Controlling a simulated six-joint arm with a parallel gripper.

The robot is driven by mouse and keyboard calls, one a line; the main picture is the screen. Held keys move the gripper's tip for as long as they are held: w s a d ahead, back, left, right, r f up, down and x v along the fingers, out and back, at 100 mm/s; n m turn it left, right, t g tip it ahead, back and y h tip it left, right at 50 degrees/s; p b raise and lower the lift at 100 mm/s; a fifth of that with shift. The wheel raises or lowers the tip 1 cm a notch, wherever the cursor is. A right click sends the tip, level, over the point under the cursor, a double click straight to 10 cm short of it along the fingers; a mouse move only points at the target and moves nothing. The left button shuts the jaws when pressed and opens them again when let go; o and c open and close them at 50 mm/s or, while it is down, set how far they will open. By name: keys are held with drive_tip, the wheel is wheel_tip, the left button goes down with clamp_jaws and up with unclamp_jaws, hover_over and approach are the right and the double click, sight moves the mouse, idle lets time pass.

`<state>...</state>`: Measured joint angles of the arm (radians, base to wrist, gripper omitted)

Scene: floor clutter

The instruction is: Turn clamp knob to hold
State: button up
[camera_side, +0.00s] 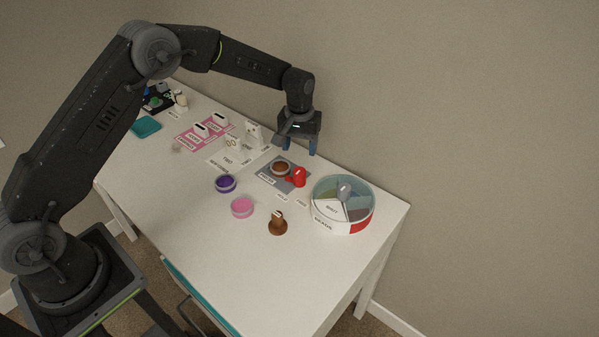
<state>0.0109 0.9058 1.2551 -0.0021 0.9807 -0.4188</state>
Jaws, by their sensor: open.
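A red clamp piece (299,177) stands on a dark grey mat (268,177), beside a round brown-filled dish (281,168). It appears to be the clamp with its knob; the knob's exact setting is too small to tell. Small white labels (282,196) lie on the table just in front of the mat, their words not clearly legible. My gripper (299,150) points down with two blue fingertips apart and nothing between them. It hangs above and behind the red clamp piece in the picture, apart from it.
A round divided container (359,220) with a red-and-white side stands right of the mat. A brown stamp-like object (278,225), a pink dish (242,207) and a purple dish (226,184) lie in front. White blocks (233,143) stand left. The table's near front is clear.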

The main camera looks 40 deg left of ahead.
sight(300, 170)
wheel_tip(300, 170, down, 10)
drive_tip(key=shift+r, duration=0.1)
idle(0.4)
drive_tip(key=c, duration=0.9)
drive_tip(key=shift+m, duration=1.9)
drive_tip(key=shift+c, duration=0.2)
drive_tip(key=o, duration=0.9)
drive_tip(key=shift+o, duration=0.2)
wheel_tip(300, 170, up, 14)
